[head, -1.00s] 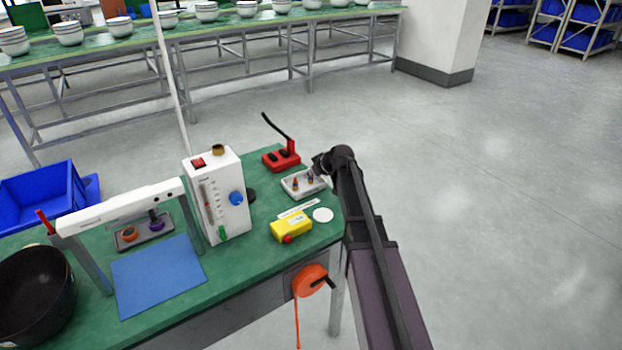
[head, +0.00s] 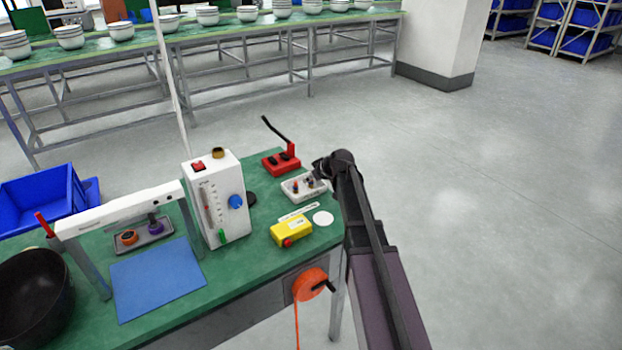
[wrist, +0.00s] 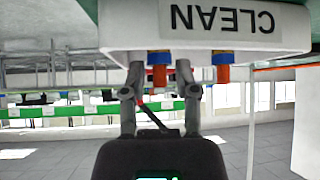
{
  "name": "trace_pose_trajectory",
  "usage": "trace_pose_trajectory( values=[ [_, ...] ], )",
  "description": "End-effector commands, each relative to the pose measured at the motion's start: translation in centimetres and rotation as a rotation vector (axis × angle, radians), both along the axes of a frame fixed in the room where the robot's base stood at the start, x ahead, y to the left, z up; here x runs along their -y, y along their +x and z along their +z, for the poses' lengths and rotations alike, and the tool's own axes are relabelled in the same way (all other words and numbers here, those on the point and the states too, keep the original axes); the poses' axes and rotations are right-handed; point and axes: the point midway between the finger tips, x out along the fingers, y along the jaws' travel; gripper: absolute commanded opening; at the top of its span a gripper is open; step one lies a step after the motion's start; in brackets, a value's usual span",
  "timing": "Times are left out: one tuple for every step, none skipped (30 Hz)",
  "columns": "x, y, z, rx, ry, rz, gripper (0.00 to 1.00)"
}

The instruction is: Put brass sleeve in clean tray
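The clean tray (head: 306,196) is a small whitish tray at the right end of the green bench, with several small upright pieces in it. In the wrist view the tray (wrist: 125,30) fills the top, with an upside-down CLEAN label and two orange-and-blue pieces (wrist: 222,66) at its edge. A brass-coloured ring (head: 218,153) sits on top of the white instrument box; I take it for the brass sleeve. My gripper (head: 319,168) is at the tray's far right edge. In the wrist view its fingers (wrist: 159,72) are apart, with one orange-and-blue piece showing between them; no grip on it is visible.
The white box (head: 215,205) stands left of the tray. A red lever device (head: 281,163), a yellow device (head: 291,232) and a white disc (head: 323,217) lie near the tray. A grey tray (head: 143,236) with orange and purple parts sits under a white frame. Floor to the right is clear.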

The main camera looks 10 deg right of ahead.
Motion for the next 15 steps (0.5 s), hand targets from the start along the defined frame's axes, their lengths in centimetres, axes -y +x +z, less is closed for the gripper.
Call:
trace_pose_trajectory(
  values=[
    [0.0, 0.0, 0.1, 0.000, 0.000, 0.000, 0.39],
    [0.0, 0.0, 0.2, 0.000, 0.000, 0.000, 0.39],
    [0.0, 0.0, 0.3, 0.000, 0.000, 0.000, 0.39],
    [0.0, 0.0, 0.4, 0.000, 0.000, 0.000, 0.39],
    [0.0, 0.0, 0.5, 0.000, 0.000, 0.000, 0.39],
    [0.1, -0.2, 0.6, 0.000, 0.000, 0.000, 0.39],
    [0.2, -0.4, 0.8, 0.000, 0.000, 0.000, 0.39],
    [0.2, -0.5, 1.0, 0.000, 0.000, 0.000, 0.39],
    [0.3, -0.7, 1.2, 0.000, -0.001, -0.001, 0.39],
    [0.4, -0.9, 1.4, 0.000, -0.001, -0.001, 0.39],
    [0.5, -1.0, 1.6, 0.000, -0.001, -0.001, 0.39],
    [0.7, -1.3, 1.9, 0.000, 0.000, -0.001, 0.39],
    [0.8, -1.5, 2.2, 0.000, 0.000, -0.001, 0.39],
    [0.9, -1.7, 2.4, 0.000, 0.000, -0.001, 0.39],
    [1.1, -2.0, 2.8, 0.000, 0.001, -0.002, 0.39]
  ],
)
